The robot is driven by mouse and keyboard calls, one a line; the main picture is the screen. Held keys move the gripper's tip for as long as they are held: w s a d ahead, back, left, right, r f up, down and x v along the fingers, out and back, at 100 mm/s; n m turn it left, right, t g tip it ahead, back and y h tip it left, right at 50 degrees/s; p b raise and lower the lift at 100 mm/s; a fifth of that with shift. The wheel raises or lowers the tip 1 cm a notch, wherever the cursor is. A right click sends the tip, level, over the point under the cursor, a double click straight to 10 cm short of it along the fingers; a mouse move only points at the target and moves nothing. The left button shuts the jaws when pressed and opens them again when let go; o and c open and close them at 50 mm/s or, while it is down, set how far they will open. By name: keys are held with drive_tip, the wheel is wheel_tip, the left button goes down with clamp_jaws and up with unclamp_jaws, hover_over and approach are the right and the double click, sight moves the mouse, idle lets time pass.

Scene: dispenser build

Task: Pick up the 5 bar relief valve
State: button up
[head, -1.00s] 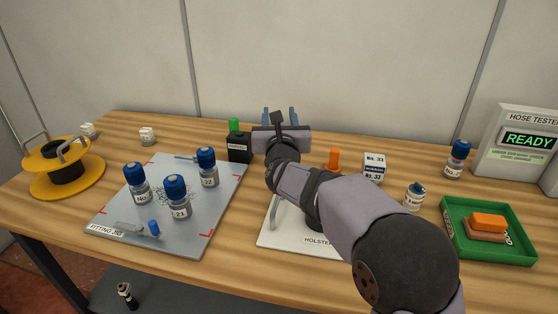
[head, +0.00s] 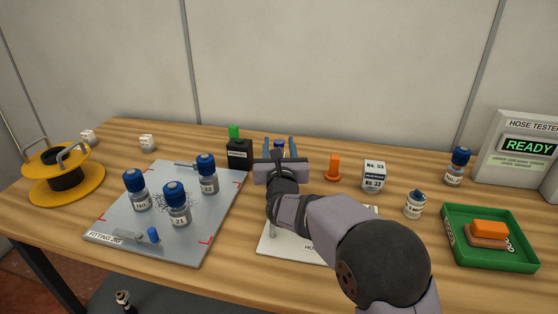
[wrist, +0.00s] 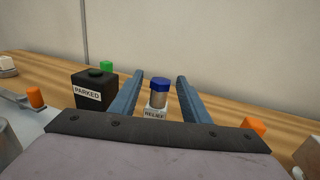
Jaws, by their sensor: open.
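A small part with a blue hexagonal cap and a metallic body (wrist: 159,94) stands upright behind a white label reading RELIEF (wrist: 155,114). It appears to be the relief valve; no 5 bar marking is readable. In the head view only its blue top (head: 279,144) shows between my fingers; the rest is hidden by my gripper. My gripper (head: 279,148) is open and empty, pointing toward the back of the table. In the wrist view its fingers (wrist: 160,78) lie either side of the valve in the picture, with visible gaps on both sides.
A black PARKED block (head: 239,154) with a green top stands close left. An orange plug (head: 333,168) and a No. 33 box (head: 374,176) stand right. The grey fitting plate (head: 150,232) holds several blue-capped bottles. A green tray (head: 456,249) is at far right.

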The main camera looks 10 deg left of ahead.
drive_tip(key=shift+p+x, duration=0.4)
drive_tip(key=shift+x, duration=1.9)
drive_tip(key=shift+r, duration=0.1)
clamp_jaws()
